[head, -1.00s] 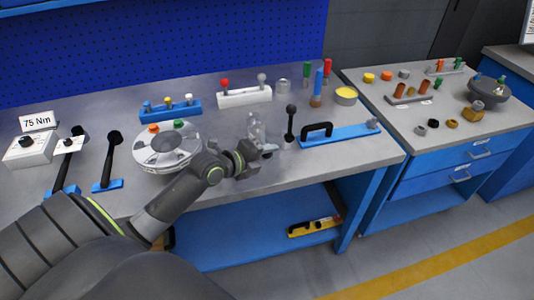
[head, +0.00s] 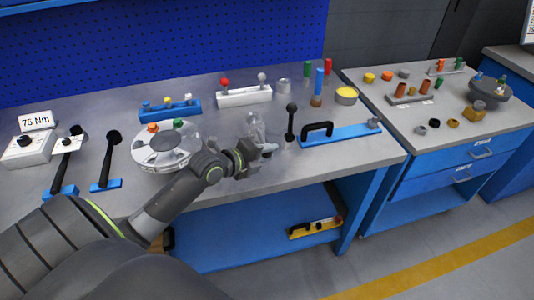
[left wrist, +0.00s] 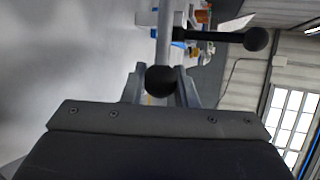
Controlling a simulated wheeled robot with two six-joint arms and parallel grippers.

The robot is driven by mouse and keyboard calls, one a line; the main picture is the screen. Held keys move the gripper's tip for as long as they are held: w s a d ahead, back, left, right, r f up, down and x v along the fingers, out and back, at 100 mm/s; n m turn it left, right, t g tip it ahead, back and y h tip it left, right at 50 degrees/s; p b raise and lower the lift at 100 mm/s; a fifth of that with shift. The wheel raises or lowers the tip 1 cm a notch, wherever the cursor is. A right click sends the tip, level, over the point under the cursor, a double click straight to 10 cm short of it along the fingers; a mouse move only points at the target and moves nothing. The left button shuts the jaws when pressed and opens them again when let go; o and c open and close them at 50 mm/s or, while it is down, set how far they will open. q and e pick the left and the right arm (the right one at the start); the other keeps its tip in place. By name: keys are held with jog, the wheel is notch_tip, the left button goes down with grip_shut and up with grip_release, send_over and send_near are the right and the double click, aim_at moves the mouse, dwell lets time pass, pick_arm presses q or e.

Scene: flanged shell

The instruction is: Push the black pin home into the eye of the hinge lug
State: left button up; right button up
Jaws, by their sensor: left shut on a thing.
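In the left wrist view, the fingers of my left gripper (left wrist: 160,88) are shut on a black rounded piece, seemingly the head of the black pin (left wrist: 160,79). A grey bar or shaft (left wrist: 163,40) runs away just beyond it; I cannot tell whether they are joined. In the head view, my left gripper (head: 266,149) is low over the bench, in front of a pale, glassy-looking upright piece (head: 256,127). I cannot tell whether that piece is the hinge lug. The eye and the pin's tip are not clear in either view. My right gripper is not in view.
A black ball-topped lever (head: 291,118) stands close right of the gripper; it also shows in the left wrist view (left wrist: 257,39). A blue bar with a black handle (head: 340,134) lies further right.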

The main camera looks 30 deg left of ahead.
aim_at(259, 131)
pick_arm(q)
jog(key=shift+b, duration=0.35)
dwell(0.6)
jog(key=shift+w+a+b, duration=0.95)
jog(key=shift+a+b, duration=0.1)
jog(key=shift+a, duration=0.05)
dwell(0.4)
jog(key=shift+w+a+b, duration=1.05)
jog(key=shift+a+b, duration=0.15)
jog(key=shift+b, duration=0.2)
jog(key=shift+w+a+b, duration=0.2)
jog(key=shift+a+b, duration=0.05)
jog(key=shift+b, duration=0.05)
jog(key=shift+w+a+f+b, duration=0.1)
jog(key=shift+w+a+b, duration=0.1)
jog(key=shift+b, duration=0.1)
jog(key=shift+w+a, duration=0.1)
jog(key=shift+w+a+b, duration=0.1)
jog(key=shift+a+b, duration=0.05)
jog(key=shift+b, duration=0.15)
jog(key=shift+w+a+b, duration=0.2)
jog(key=shift+a+b, duration=0.05)
jog(key=shift+b, duration=0.05)
